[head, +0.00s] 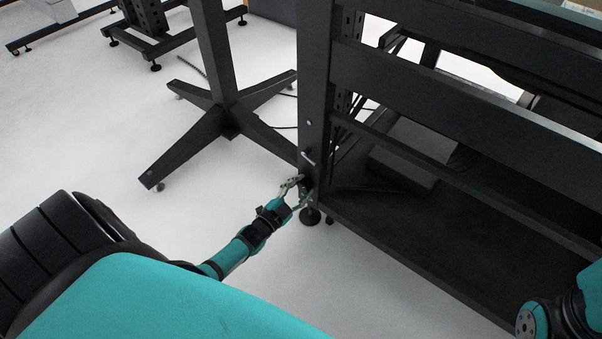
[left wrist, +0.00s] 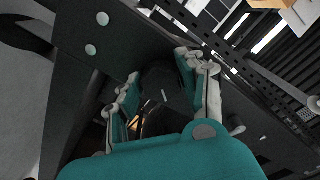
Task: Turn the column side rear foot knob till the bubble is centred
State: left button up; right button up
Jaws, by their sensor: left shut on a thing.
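My left gripper (head: 297,191) reaches low to the foot of the dark frame's near corner post (head: 314,100). In the left wrist view, its teal and grey fingers (left wrist: 166,84) are shut around a dark knob (left wrist: 160,78) with a small white mark on it. In the head view the knob is mostly hidden by the fingers and the post. A round black foot (head: 310,217) stands on the floor just below the gripper. I cannot make out a bubble level in either view. Of my right arm only a link shows at the lower right; its gripper is out of view.
The dark frame has crossbars and a low shelf (head: 400,235) right of the post. A column stand with splayed legs (head: 262,135) is behind and left of the gripper. The pale floor (head: 90,125) is open at the left.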

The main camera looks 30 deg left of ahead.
pick_arm(q)
jog(key=shift+s+f+m, duration=0.1)
jog(key=shift+f+m, duration=0.1)
jog(key=shift+m, duration=0.4)
jog(key=o, duration=1.1)
jog(key=shift+o, duration=0.2)
jog(key=shift+r, duration=0.1)
jog(key=shift+s, duration=0.1)
jog(key=s+a, duration=0.1)
jog(key=s, duration=1)
jog(key=shift+s, duration=0.4)
